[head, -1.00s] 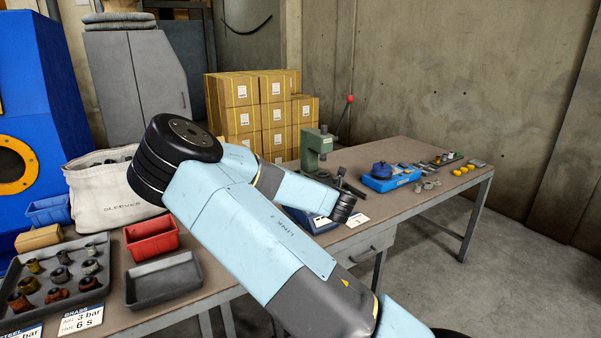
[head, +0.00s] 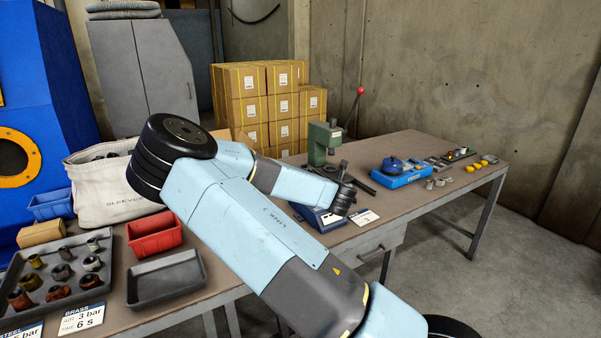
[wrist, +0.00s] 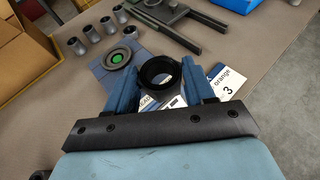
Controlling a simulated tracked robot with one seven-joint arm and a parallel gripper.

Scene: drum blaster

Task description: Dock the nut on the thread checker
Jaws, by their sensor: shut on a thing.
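A blue base with a dark round disc and green centre, which looks like the thread checker (wrist: 117,58), lies on the bench just beyond and left of the nut. The nut is apart from the disc in the picture; its height above the bench is hard to tell. In the head view the blue base (head: 322,220) shows partly behind my arm, and the fingers and nut are hidden.
A card reading "orange 3" (wrist: 226,84) lies right of the nut. A cardboard box (wrist: 28,50) is at left.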

